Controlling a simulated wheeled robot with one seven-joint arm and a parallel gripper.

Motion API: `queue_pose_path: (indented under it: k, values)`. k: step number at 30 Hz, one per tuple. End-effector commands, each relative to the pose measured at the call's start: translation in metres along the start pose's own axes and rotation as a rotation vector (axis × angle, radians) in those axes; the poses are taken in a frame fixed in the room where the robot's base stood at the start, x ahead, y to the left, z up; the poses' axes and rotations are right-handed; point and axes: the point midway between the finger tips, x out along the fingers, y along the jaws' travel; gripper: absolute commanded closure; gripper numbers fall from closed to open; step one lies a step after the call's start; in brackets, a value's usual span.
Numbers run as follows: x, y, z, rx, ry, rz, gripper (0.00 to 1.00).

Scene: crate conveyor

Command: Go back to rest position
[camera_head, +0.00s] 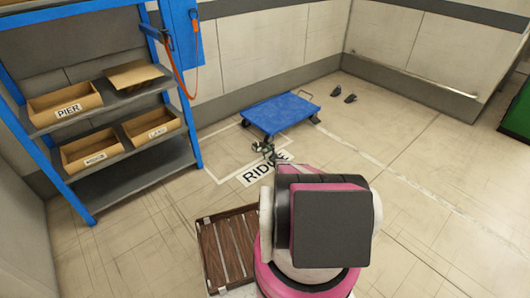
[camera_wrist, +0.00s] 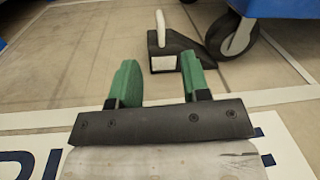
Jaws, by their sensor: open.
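My gripper (camera_wrist: 157,72) shows in the wrist view with its two green fingers apart and nothing between them. In the head view my gripper (camera_head: 267,151) is low over the floor, just in front of the blue platform cart (camera_head: 281,112) and above the floor lettering. A black wedge-shaped block with a white handle (camera_wrist: 174,48) sits on the floor beyond the fingertips in the wrist view, beside a cart wheel (camera_wrist: 233,36). In the head view my arm hides part of the floor there.
A blue-framed shelf (camera_head: 130,163) with several labelled boxes stands at the left. A brown slatted crate (camera_head: 230,250) is beside my base. Two dark objects (camera_head: 343,95) lie near the back wall. The floor at right is clear; a green object (camera_head: 517,115) stands at the far right edge.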

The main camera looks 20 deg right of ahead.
Motion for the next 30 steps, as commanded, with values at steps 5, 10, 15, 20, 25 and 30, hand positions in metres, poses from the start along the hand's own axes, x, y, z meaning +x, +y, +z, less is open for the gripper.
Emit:
queue_pose_path:
  k: [5, 10, 15, 20, 25, 30]
  values:
    - [0.001, -0.001, 0.0, 0.0, 0.0, 0.001, 0.57]
    - [0.001, -0.001, 0.0, 0.0, 0.0, 0.001, 0.57]
    - [0.001, -0.001, 0.0, 0.0, 0.0, 0.001, 0.57]
    - [-0.002, 0.003, 0.021, 0.065, 0.028, -0.025, 0.57]
    - [-0.009, 0.014, 0.086, 0.331, 0.124, -0.141, 0.57]
    - [-0.032, 0.033, 0.165, 0.726, 0.226, -0.338, 0.57]
